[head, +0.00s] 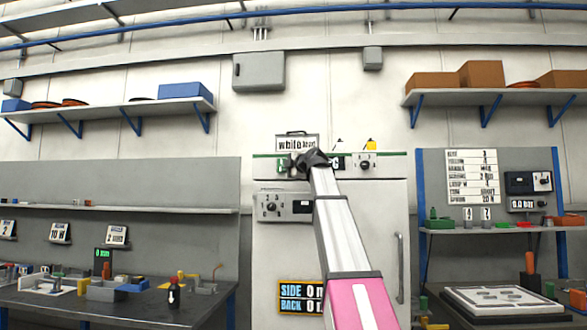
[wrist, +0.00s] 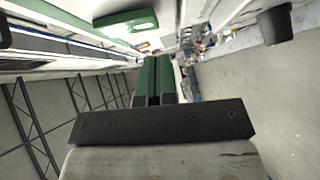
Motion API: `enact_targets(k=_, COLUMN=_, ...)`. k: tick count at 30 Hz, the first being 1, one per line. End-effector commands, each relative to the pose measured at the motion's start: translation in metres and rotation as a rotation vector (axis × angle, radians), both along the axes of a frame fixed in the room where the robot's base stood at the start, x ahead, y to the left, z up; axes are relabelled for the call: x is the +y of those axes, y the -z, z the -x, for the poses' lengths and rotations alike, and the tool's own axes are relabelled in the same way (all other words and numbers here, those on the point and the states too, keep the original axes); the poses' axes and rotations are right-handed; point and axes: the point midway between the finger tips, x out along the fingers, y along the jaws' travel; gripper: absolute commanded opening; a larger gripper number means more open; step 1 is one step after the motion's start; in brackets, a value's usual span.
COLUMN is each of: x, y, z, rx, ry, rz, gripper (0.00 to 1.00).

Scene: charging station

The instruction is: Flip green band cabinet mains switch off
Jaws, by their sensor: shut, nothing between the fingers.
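The pale cabinet (head: 382,220) with a green band (head: 395,154) along its top edge stands at the centre of the head view. Its top strip has a dial panel (head: 364,164) on the right and another small panel on the left, partly hidden by my gripper. My gripper (head: 312,158) is in front of this strip, and my arm covers the cabinet's middle. In the wrist view, my gripper (wrist: 152,82) shows green fingers shut together with nothing between them. A green rounded part (wrist: 125,22) is beyond them, to the left. I cannot tell which part is the mains switch.
A lower control box (head: 283,207) and a handle (head: 400,267) are on the cabinet front. Workbenches stand on the left (head: 100,305) and right (head: 500,308). A dark cylindrical part (wrist: 275,24) shows at the wrist view's upper right.

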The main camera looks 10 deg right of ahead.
Motion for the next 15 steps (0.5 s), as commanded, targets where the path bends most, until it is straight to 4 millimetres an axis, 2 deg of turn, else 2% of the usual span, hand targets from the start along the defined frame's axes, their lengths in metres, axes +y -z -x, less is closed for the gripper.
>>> enact_targets(k=1, x=-0.005, y=0.0, z=-0.01, rx=0.001, ry=0.002, rz=0.0, gripper=0.0)
enact_targets(k=6, x=-0.01, y=0.003, z=-0.026, rx=0.0, ry=0.002, rz=-0.001, gripper=0.0)
enact_targets(k=15, x=-0.013, y=0.005, z=-0.032, rx=-0.001, ry=0.002, rz=0.0, gripper=0.0)
